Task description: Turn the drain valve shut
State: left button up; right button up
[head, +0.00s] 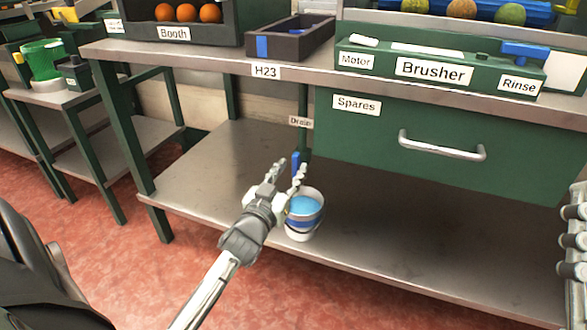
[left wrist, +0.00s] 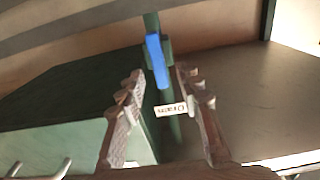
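The drain valve has a blue lever handle (head: 296,162) on a dark green vertical pipe (head: 303,105) under the bench, below a small "Drain" label (head: 300,121). In the left wrist view the blue handle (left wrist: 157,60) lies nearly in line with the pipe, slightly tilted. My left gripper (head: 289,168) is open, its fingers pointing at the valve. In the left wrist view the handle shows just beyond and between the fingertips (left wrist: 160,75), with no clear contact. The fingers partly cover the valve area in the head view.
A white and blue bucket (head: 303,228) with blue contents stands on the lower shelf (head: 400,245), close beside my left gripper. The green Spares drawer (head: 375,140) with a metal handle (head: 440,148) hangs right of the pipe. The shelf left of the valve is clear.

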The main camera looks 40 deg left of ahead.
pick_arm(q)
jog(key=shift+x, duration=1.15)
grip_shut()
jog(key=shift+d, duration=0.1)
